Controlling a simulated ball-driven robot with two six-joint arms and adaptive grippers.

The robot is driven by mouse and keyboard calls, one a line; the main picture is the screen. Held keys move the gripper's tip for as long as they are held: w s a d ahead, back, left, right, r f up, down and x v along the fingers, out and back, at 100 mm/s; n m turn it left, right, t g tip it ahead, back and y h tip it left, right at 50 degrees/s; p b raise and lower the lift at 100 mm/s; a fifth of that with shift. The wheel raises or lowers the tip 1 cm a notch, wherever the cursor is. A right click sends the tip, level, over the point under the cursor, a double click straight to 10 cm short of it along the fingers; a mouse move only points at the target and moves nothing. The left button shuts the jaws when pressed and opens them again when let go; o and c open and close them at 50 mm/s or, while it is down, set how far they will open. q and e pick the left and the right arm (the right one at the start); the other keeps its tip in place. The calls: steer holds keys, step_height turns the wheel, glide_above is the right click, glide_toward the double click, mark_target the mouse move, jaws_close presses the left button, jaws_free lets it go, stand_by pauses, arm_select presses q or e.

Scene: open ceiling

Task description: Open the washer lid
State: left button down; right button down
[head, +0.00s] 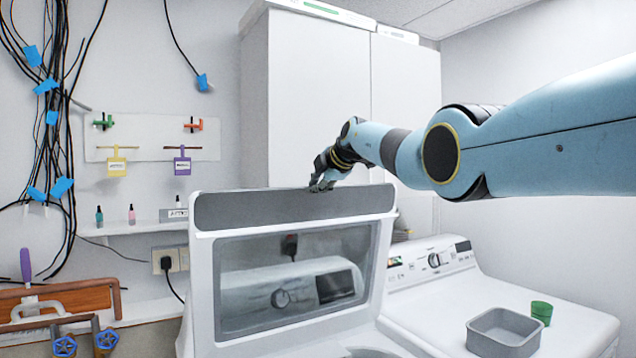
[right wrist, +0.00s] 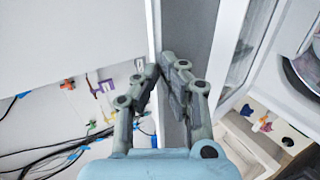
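The washer lid (head: 294,212) stands raised and tilted in the head view, with a grey band along its top and a glass window (head: 260,278) below. My right gripper (head: 318,186) is at the middle of the lid's top edge. In the right wrist view, its two fingers (right wrist: 160,68) come close together beside the lid's white edge and grey band (right wrist: 192,30). The right finger overlaps the band. I cannot tell whether the fingers clamp the lid. A small part of the washer opening (head: 370,352) shows below the lid. My left gripper is not in view.
A second white machine (head: 455,290) stands at the right with a grey tin (head: 505,332) and a green cup (head: 541,312) on top. A tall white cabinet (head: 300,100) stands behind the lid. Cables (head: 55,120) and a small shelf (head: 135,228) are on the left wall.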

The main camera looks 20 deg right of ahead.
steer(key=c, duration=1.3)
jaws_free()
step_height(320, 180, down, 3)
steer(key=shift+w+a+r+g, duration=0.1)
steer(key=shift+a+g, duration=0.05)
steer(key=shift+g, duration=0.15)
steer(key=shift+o, duration=0.2)
steer(key=shift+s+r, duration=0.4)
steer(key=shift+s, duration=0.15)
steer(key=v, duration=1.1)
steer(key=shift+w+r, duration=0.15)
steer(key=shift+r, duration=0.05)
steer(key=shift+c, duration=0.5)
